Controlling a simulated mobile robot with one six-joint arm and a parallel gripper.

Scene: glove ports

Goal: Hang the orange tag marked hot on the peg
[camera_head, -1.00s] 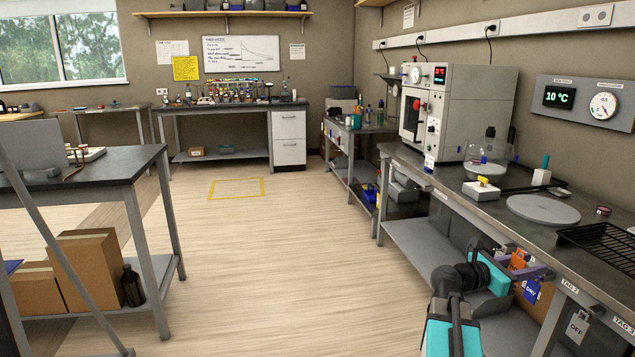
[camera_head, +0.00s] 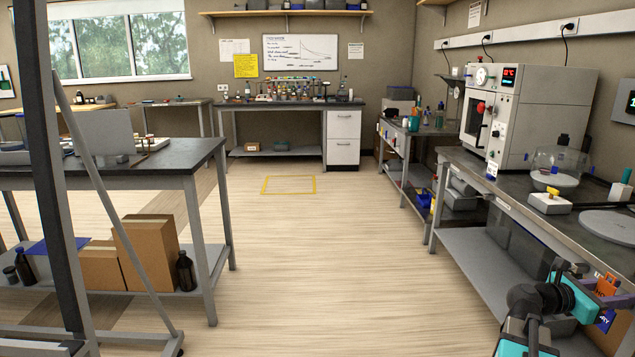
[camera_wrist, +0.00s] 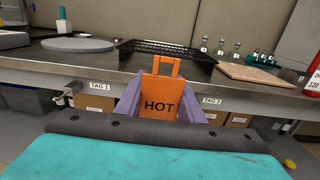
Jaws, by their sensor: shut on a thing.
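The orange tag (camera_wrist: 160,103) marked HOT is upright between the purple fingers of my gripper (camera_wrist: 160,108) in the wrist view. My gripper is shut on it, and its looped top points up toward the bench edge. In the head view the orange tag (camera_head: 607,284) shows small at the lower right, in front of the bench. A grey peg-like fitting (camera_wrist: 70,90) sticks out of the bench front beside the TAG 1 label (camera_wrist: 99,86), left of the tag and apart from it. The held tag hides the bench front behind it.
A blue tag (camera_head: 605,319) shows just below my gripper. The bench top holds a black rack (camera_wrist: 165,58), a round grey plate (camera_wrist: 78,45), a wooden board (camera_wrist: 258,77) and small bottles. Cardboard boxes (camera_wrist: 95,102) sit under the bench. The floor (camera_head: 330,260) to the left is clear.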

